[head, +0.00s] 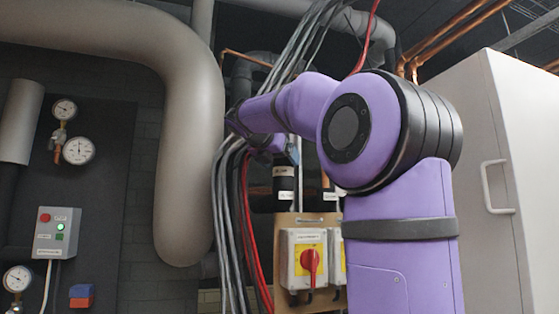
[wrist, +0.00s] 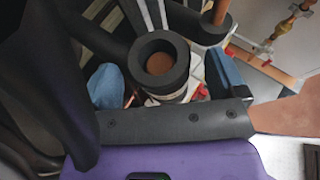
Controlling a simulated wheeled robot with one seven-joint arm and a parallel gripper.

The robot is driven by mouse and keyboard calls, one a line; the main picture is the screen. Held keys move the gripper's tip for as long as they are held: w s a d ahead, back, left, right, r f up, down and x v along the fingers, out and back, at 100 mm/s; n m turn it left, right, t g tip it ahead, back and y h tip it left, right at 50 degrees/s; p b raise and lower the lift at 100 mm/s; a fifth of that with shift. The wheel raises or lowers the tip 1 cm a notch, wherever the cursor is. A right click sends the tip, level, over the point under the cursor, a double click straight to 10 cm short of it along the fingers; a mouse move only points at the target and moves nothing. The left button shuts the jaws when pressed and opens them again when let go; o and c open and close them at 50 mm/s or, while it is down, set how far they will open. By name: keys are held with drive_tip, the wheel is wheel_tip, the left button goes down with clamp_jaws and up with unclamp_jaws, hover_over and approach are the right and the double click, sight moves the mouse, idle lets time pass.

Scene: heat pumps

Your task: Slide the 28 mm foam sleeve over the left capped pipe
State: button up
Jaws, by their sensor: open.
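A black foam sleeve (wrist: 178,78) with a pale label stands between my fingers in the wrist view. A copper-coloured round end (wrist: 158,63) shows inside its bore, so the sleeve appears to be around a pipe; how deep the pipe sits is not clear. The sleeve also shows in the head view (head: 286,182), upright below my gripper. My gripper (wrist: 165,82) is open, with a blue-tipped finger on each side of the sleeve and visible gaps. In the head view, my wrist and arm hide much of the gripper.
A second dark sleeve or collar (wrist: 205,24) around a copper pipe (wrist: 220,12) stands close at the right. Grey and red cables (head: 240,220) hang just left of my gripper. A red-knob switch box (head: 305,262) sits below. A white cabinet (head: 515,150) stands at the right.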

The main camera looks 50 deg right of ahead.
drive_tip(key=v, duration=1)
drive_tip(key=shift+a+r, duration=0.15)
drive_tip(key=shift+a, duration=0.2)
drive_tip(key=shift+s, duration=0.1)
